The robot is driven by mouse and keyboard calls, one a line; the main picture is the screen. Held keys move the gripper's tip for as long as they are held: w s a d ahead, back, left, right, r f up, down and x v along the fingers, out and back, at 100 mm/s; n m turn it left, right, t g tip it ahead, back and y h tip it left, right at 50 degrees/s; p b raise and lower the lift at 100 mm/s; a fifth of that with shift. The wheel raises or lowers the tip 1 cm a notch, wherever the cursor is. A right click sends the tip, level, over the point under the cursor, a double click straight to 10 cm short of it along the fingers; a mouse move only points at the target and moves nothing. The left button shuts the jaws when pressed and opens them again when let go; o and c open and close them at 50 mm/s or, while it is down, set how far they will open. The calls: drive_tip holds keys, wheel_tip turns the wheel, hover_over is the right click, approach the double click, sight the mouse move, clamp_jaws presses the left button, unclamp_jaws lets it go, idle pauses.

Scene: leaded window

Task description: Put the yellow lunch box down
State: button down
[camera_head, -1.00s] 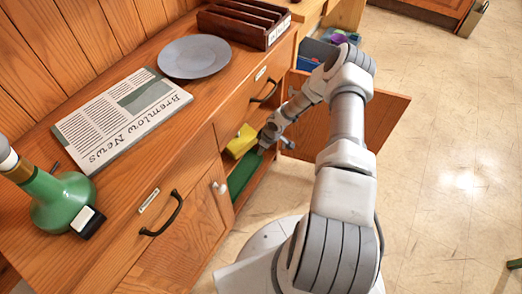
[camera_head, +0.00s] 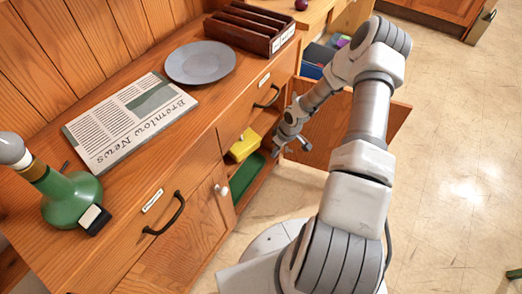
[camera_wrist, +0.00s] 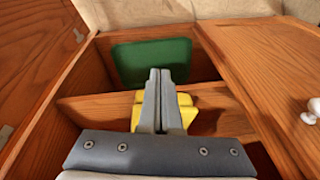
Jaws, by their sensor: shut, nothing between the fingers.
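The yellow lunch box (camera_head: 245,146) sits in the open cupboard, on a shelf, above and beside a green item (camera_head: 246,174). In the wrist view the yellow lunch box (camera_wrist: 187,107) is partly hidden behind my fingers. My gripper (camera_head: 289,150) is outside the cupboard opening, to the right of the box and apart from it in the head view. In the wrist view my gripper (camera_wrist: 160,72) has its two fingers shut together with nothing between them.
The open cupboard door (camera_head: 325,134) stands just right of my gripper. The floor at the right is mostly clear.

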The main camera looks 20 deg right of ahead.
drive_tip(key=s+a+r+m+g+y+b, duration=0.1)
drive_tip(key=s+a+m+y, duration=0.25)
drive_tip(key=s+m, duration=0.4)
drive_tip(key=s+a+m+g+y, duration=0.2)
drive_tip(key=s+a+m, duration=0.3)
drive_tip(key=m, duration=0.5)
drive_tip(key=m+t+h+b, duration=0.4)
drive_tip(key=m+t, duration=0.5)
drive_tip(key=m, duration=0.9)
approach(250, 152)
drive_tip(key=shift+y, duration=0.35)
drive_tip(key=x, duration=0.3)
drive_tip(key=f+b+x, duration=0.1)
drive_tip(key=x, duration=0.1)
drive_tip(key=shift+s+d, duration=0.25)
drive_tip(key=shift+d, duration=0.1)
drive_tip(key=shift+w+a+r, duration=0.1)
drive_tip(key=shift+w+a, duration=0.2)
drive_tip(key=shift+w, duration=0.2)
